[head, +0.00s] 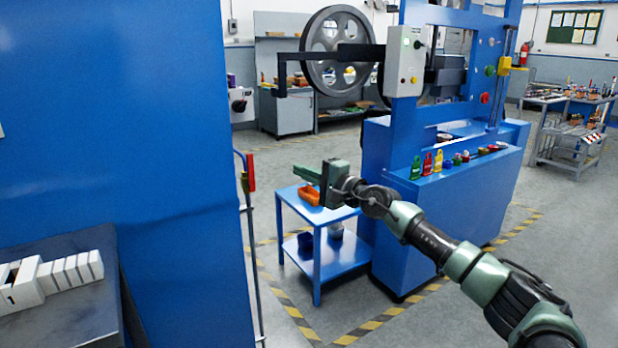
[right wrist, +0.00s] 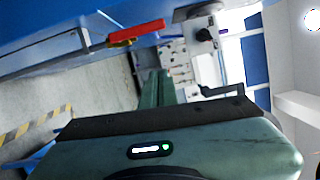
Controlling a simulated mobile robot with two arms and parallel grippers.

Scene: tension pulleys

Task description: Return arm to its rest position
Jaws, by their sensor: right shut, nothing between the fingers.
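My right arm comes in from the lower right of the head view. Its green gripper (head: 307,174) is raised over the small blue cart, with its fingers pointing left. The gripper is shut and empty. In the right wrist view its two green fingers (right wrist: 160,85) lie together, with nothing between them. My left gripper is not in view.
A blue machine (head: 440,215) with a large grey wheel (head: 338,45) stands behind my right arm. The small blue cart (head: 325,258) holds an orange bin (head: 309,194). A large blue panel (head: 120,120) fills the left. A red-handled lever (head: 250,170) stands at its edge.

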